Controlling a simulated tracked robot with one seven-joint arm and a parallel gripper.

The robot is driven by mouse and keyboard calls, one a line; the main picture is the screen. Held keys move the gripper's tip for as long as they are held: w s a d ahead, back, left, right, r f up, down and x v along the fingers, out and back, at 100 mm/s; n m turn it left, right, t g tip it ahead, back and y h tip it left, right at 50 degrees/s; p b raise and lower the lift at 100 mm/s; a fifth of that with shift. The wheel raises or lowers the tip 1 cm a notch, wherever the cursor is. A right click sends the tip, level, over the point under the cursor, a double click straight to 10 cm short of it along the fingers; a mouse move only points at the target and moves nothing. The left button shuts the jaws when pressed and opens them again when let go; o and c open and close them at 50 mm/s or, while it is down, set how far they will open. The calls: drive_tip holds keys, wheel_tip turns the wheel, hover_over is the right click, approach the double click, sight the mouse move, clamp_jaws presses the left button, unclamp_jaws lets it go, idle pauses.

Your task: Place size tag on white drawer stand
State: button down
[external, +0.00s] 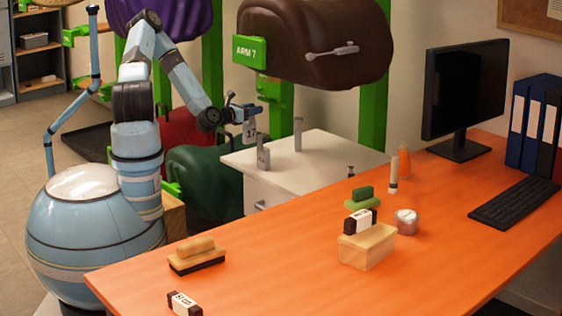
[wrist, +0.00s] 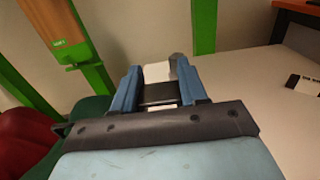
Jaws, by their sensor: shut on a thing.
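My gripper (external: 247,112) is shut on a small pale size tag (external: 249,131) with dark digits, which hangs below the fingers. In the wrist view the pale tag (wrist: 158,72) shows between the blue fingers of my gripper (wrist: 158,85). The white drawer stand (external: 325,155) is below and to the right of it in the external view. The tag is held above the stand's back left part and looks clear of its top. The stand top (wrist: 270,110) fills the right of the wrist view.
A grey upright piece (external: 263,157) and a taller grey post (external: 298,134) stand on the drawer stand. A brown saddle (external: 315,45) on a green rack is above. The orange desk (external: 300,285) with a monitor (external: 465,95) and brushes is in front.

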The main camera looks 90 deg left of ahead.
sight(260, 134)
drive_tip(key=shift+w+d+f, duration=0.1)
drive_tip(key=shift+d+f, duration=0.1)
drive_tip(key=shift+d, duration=0.1)
drive_tip(key=shift+f, duration=3.8)
drive_tip(key=c, duration=0.6)
unclamp_jaws()
drive_tip(key=v, duration=1.2)
